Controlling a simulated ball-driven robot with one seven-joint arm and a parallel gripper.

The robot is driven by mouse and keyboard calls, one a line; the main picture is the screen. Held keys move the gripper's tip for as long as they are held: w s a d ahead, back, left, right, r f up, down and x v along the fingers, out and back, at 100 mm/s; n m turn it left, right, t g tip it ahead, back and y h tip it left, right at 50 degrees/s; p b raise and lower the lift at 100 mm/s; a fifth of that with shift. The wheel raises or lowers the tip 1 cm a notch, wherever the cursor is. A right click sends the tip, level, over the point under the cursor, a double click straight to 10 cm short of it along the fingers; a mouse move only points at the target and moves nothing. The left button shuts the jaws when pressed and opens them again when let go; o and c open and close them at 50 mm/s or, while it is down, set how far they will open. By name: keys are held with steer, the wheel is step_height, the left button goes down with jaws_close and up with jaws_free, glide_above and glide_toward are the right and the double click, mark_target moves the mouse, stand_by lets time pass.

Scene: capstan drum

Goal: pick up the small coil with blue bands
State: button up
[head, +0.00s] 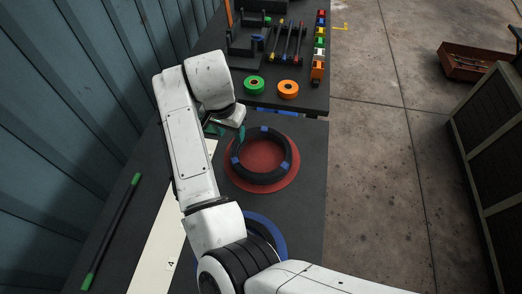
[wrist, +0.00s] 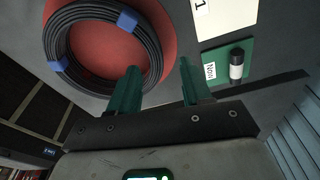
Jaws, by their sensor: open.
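A black coil with blue bands (head: 262,180) lies flat on a red round mat (head: 291,181) on the dark table. In the wrist view the coil (wrist: 52,40) fills the upper left, on the red mat (wrist: 100,45). My gripper (head: 222,128) is at the coil's upper left in the head view, partly hidden by my arm. In the wrist view my gripper (wrist: 158,69) has its two green fingers apart with nothing held between them. The left finger overlaps the coil's edge in the picture; I cannot tell the height gap.
A blue round mat (head: 279,238) is largely hidden under my arm. A green ring (head: 254,85) and an orange ring (head: 288,89) lie on the far table. A black-and-white cylinder (wrist: 236,66) lies on a green pad. A green-ended rod (head: 112,230) lies at left, near the corrugated wall.

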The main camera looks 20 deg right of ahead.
mark_target(236, 143)
steer(key=f, duration=0.2)
steer(key=d+f+p, duration=0.1)
steer(key=f, duration=0.2)
steer(key=shift+r, duration=0.1)
jaws_close()
stand_by(0.3)
stand_by(0.4)
